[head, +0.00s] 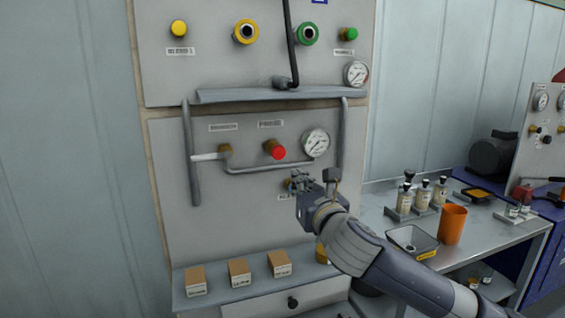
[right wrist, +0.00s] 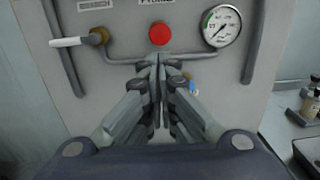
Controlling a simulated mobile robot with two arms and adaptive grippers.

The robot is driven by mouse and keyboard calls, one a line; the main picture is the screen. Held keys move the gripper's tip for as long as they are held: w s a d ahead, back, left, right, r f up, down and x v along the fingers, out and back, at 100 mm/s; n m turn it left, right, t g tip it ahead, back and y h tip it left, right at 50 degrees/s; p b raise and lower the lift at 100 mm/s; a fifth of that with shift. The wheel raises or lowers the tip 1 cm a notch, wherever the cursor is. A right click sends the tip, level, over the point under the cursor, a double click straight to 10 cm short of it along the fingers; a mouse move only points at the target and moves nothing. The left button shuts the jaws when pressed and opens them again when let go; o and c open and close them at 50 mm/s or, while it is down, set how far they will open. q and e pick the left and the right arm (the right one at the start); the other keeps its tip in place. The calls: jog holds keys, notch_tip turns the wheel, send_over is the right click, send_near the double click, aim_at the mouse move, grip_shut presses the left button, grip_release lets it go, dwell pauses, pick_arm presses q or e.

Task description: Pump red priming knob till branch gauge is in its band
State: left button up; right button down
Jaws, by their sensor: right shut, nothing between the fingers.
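The red priming knob (head: 278,152) sits on a brass fitting on the grey lower panel. In the right wrist view the knob (right wrist: 160,34) is just beyond my fingertips, apart from them as far as I can tell. The branch gauge (head: 316,142) is a round white dial to the right of the knob. In the right wrist view the gauge (right wrist: 221,26) shows a green arc at its upper left, and its needle looks dark and thin. My right gripper (head: 297,181) is shut and empty, below and right of the knob. My left gripper is not in view.
A white-handled valve (head: 207,156) is left of the knob, with a grey pipe (head: 262,169) running below to the gauge. Small boxes (head: 239,272) stand on the ledge below. An orange cup (head: 452,225) and black tray (head: 412,241) are on the right bench.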

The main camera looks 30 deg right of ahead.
aim_at(279, 158)
jog(key=p+x, duration=0.3)
jog(key=x, duration=0.9)
jog(key=shift+w, duration=0.35)
jog(key=shift+w+r+p, duration=0.1)
jog(key=shift+p, duration=0.2)
jog(key=shift+w+d+r+p, duration=0.2)
jog(key=shift+w+d+p, duration=0.05)
jog(key=shift+w+p, duration=0.45)
jog(key=shift+w+d, duration=0.15)
jog(key=shift+w, duration=0.35)
